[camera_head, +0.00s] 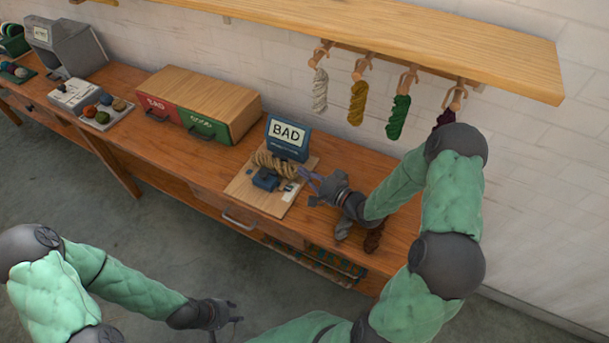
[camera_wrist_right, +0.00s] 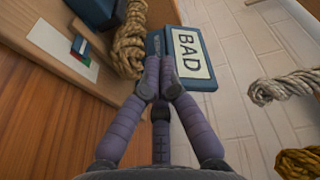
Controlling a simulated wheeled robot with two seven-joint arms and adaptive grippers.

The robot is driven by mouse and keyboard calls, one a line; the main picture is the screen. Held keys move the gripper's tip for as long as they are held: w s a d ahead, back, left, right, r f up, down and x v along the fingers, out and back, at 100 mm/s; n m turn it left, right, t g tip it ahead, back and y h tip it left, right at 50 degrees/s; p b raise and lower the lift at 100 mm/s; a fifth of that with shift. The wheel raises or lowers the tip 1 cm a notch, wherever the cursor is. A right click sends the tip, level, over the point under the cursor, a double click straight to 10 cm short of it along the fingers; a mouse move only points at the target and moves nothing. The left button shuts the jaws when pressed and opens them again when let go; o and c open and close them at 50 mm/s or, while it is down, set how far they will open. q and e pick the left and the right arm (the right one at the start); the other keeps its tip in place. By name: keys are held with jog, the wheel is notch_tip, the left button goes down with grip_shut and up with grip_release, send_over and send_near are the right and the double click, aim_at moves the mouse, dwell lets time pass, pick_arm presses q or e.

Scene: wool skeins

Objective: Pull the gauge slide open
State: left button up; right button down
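The gauge is a wooden board (camera_head: 246,196) with a blue "BAD" display (camera_head: 288,138) at its back. The display also shows in the right wrist view (camera_wrist_right: 187,52). A tan skein (camera_head: 276,165) lies across the gauge in front of the display. A small blue block (camera_head: 265,181) sits in front of the skein; I cannot tell whether it is the slide. My right gripper (camera_head: 310,180) is at the board's right edge. In the right wrist view its fingertips are close together, below the display; contact is unclear. My left gripper (camera_head: 232,317) is open and empty, low and away from the bench.
A wooden box with red and green drawers (camera_head: 200,103) stands left of the gauge. Skeins hang on pegs under the shelf (camera_head: 430,30), including a white one (camera_head: 320,90). Dark items (camera_head: 373,238) lie beside my right wrist. The bench in front of the drawers is clear.

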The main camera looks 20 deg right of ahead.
aim_at(289, 167)
jog(key=b+x, duration=0.1)
jog(key=x, duration=0.5)
jog(key=shift+w+a+f, duration=0.15)
jog(key=shift+w+a, duration=0.05)
jog(key=shift+w, duration=0.1)
jog(key=a, duration=0.1)
jog(key=a+b, duration=0.1)
jog(key=a, duration=0.1)
jog(key=shift+s+f, duration=0.1)
jog(key=shift+f, duration=0.1)
jog(key=shift+s+a+f, duration=0.1)
jog(key=shift+a, duration=0.35)
jog(key=shift+s+a, duration=0.1)
jog(key=s+a, duration=0.2)
jog(key=a, duration=0.1)
jog(key=shift+s+a, duration=0.1)
jog(key=shift+s, duration=0.15)
jog(key=shift+w, duration=0.15)
